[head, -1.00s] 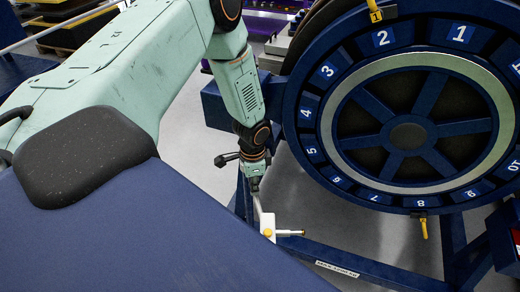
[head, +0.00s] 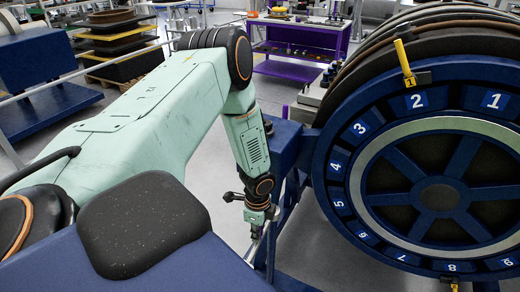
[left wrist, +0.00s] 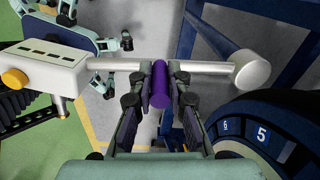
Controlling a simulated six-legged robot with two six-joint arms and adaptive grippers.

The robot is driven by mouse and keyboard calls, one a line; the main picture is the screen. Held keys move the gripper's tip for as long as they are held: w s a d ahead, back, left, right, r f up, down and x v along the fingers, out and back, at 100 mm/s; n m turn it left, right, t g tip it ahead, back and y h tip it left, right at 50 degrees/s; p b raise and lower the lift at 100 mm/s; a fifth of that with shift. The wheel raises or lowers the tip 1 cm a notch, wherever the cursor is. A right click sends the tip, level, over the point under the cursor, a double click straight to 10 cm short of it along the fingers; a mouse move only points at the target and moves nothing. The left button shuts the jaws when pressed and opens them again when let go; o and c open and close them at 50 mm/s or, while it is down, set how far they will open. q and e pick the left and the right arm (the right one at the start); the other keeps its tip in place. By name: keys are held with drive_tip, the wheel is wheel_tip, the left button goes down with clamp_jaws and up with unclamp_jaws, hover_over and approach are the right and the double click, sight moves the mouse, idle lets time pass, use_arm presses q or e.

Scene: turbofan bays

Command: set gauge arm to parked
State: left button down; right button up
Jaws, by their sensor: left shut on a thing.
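The gauge arm (left wrist: 205,66) is a silver bar running across the left wrist view. It has a round silver end at right, a white box (left wrist: 45,66) with a yellow knob at left, and a purple grip (left wrist: 159,84) near its middle. My left gripper (left wrist: 158,92) has its dark fingers on both sides of the purple grip, shut on it. In the head view my left gripper (head: 257,229) is low in the middle, left of the big blue wheel, and the silver bar shows only in part below it. My right gripper is not in view.
The blue numbered wheel (head: 365,127) stands at right, with a yellow clip marked 1 (head: 405,62) at its top and another at its bottom edge. Blue frame bars are close beside my gripper. A purple bench (head: 290,48) and stacked pallets (head: 118,45) stand behind on clear grey floor.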

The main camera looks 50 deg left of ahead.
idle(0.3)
use_arm(q)
drive_tip(key=c, duration=1.3)
unclamp_jaws()
drive_tip(key=shift+a, duration=0.1)
drive_tip(key=shift+r, duration=0.1)
drive_tip(key=shift+w+r, duration=0.1)
drive_tip(key=shift+r, duration=0.2)
wheel_tip(320, 180, up, 11)
drive_tip(key=shift+r, duration=0.15)
